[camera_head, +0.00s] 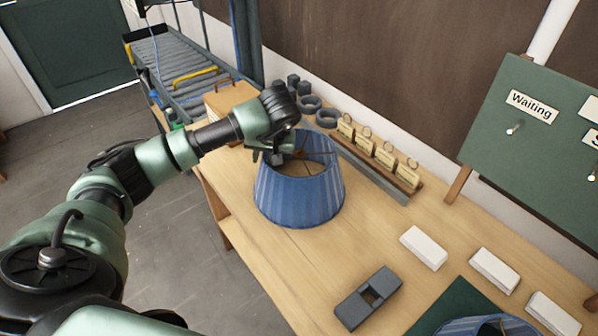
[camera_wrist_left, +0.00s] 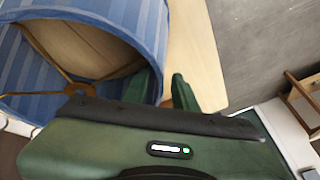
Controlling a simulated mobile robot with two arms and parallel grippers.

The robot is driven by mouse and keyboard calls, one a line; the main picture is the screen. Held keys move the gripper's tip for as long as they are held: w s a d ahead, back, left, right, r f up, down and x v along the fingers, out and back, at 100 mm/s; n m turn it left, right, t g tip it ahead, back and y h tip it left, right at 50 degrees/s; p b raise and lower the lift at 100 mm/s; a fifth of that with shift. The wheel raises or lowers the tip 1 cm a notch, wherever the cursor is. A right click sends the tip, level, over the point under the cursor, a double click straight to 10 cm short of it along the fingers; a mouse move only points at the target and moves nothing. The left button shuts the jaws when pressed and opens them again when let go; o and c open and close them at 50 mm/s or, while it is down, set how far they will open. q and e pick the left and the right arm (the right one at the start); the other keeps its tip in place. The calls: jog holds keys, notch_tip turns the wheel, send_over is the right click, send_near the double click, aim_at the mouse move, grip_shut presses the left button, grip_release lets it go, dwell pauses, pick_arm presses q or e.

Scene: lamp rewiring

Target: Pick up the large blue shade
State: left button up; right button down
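The large blue shade (camera_head: 298,195) stands upright on the wooden table, its wide open top showing a wire frame inside. My left gripper (camera_head: 277,157) is at the shade's upper rim on its far left side, pointing down. In the left wrist view the blue shade (camera_wrist_left: 62,40) fills the upper left. There the two green fingers of my left gripper (camera_wrist_left: 166,92) stand apart, one by the shade wall and one over the table side. Whether they touch the wall is unclear. My right gripper is out of view.
A second blue shade (camera_head: 487,326) shows at the bottom edge on a green mat (camera_head: 440,307). A grey block (camera_head: 368,298) and white blocks (camera_head: 424,248) lie in front. A rack of tagged pieces (camera_head: 375,160) and dark rings (camera_head: 327,118) stand behind the shade.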

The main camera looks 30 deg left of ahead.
pick_arm(q)
jog(key=shift+p+x, duration=0.4)
jog(key=shift+x, duration=1.5)
jog(key=shift+d, duration=0.1)
grip_shut()
